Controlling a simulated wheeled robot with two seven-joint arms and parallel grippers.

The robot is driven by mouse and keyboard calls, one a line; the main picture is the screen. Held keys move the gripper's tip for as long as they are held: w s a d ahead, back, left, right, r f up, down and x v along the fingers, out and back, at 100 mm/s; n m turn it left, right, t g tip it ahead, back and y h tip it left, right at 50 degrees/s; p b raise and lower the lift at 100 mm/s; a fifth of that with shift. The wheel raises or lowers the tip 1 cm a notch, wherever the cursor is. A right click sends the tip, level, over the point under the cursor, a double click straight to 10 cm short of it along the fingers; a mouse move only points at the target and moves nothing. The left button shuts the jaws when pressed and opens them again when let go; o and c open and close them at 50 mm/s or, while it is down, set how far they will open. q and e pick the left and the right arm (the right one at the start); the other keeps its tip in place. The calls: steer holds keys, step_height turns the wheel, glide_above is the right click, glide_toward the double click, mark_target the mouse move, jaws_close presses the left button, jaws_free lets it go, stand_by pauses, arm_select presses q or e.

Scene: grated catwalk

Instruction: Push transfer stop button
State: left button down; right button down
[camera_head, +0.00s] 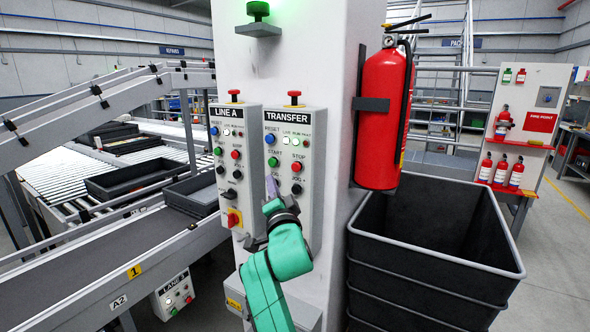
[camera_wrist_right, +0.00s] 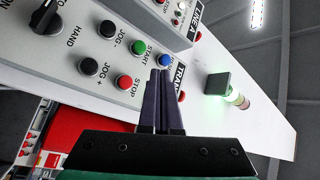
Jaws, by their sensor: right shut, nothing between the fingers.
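The TRANSFER panel (camera_head: 312,210) is a grey box on the white column. Its red stop button (camera_head: 297,167) sits right of the green START button (camera_head: 273,160). In the right wrist view the red stop button (camera_wrist_right: 124,82) is marked STOP and lies left of the fingertips, apart from them in the picture. My right gripper (camera_head: 271,184) is shut and empty in front of the lower left part of this panel. Its purple fingers (camera_wrist_right: 160,78) point toward the blue reset button (camera_wrist_right: 165,61). I cannot tell whether they touch the panel. My left gripper is not in view.
The LINE A panel (camera_head: 228,165) with a similar red stop button (camera_head: 235,154) stands just left. A red mushroom button (camera_head: 294,97) tops the TRANSFER panel. A fire extinguisher (camera_head: 383,120) and black bins (camera_head: 430,250) are at right, a conveyor (camera_head: 120,260) at left.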

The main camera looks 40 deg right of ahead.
mark_target(293, 165)
steer(key=w+d+p, duration=0.1)
steer(key=w+d, duration=0.1)
steer(key=d, duration=0.6)
steer(key=shift+w+d+p, duration=0.2)
steer(key=shift+w+p, duration=0.05)
steer(key=shift+p, duration=0.1)
steer(key=shift+d, duration=0.1)
stand_by(1.6)
steer(key=shift+w+d, duration=0.15)
steer(key=shift+d, duration=0.15)
steer(key=shift+w+d, duration=0.2)
steer(key=shift+d, duration=0.55)
stand_by(0.8)
steer(key=shift+s+a, duration=0.2)
steer(key=shift+a, duration=0.4)
steer(key=shift+s+a, duration=0.15)
steer(key=shift+a, duration=0.4)
